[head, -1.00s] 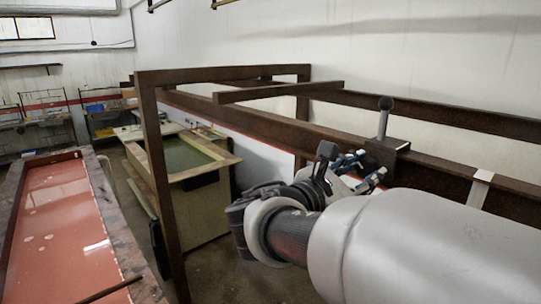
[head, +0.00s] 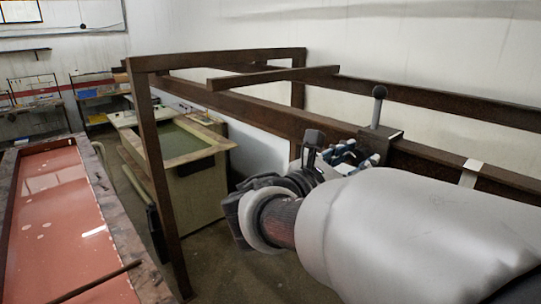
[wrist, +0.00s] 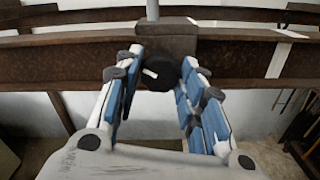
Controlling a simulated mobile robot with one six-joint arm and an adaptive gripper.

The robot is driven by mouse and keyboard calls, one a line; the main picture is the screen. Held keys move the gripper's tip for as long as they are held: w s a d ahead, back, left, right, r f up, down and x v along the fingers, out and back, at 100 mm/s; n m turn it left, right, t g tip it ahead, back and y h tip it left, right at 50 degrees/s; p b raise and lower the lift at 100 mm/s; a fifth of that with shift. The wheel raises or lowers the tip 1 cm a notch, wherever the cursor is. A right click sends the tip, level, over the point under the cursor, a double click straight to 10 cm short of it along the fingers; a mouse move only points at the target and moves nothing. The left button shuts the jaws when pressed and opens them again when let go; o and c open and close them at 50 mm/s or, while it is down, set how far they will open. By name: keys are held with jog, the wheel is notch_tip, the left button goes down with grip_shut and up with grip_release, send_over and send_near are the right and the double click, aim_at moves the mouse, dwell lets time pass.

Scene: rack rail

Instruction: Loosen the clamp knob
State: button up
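The round black clamp knob (wrist: 158,73) is on the block's near face and carries a white mark. My gripper (wrist: 162,58) has its blue-padded fingers apart, one on each side of the knob. Whether either finger touches it I cannot tell. In the head view my gripper (head: 358,153) is close to the clamp, and the knob is hidden.
The brown rail (head: 440,160) runs across behind my gripper, with a pale band (head: 471,172) to the clamp's right. A brown upright frame (head: 160,180) stands at left. A red-topped table (head: 65,215) and a wooden-framed tank (head: 180,150) are farther left.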

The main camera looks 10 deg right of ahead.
jog(key=o, duration=0.3)
jog(key=shift+o, duration=0.2)
jog(key=v, duration=1.2)
jog(key=shift+f, duration=0.1)
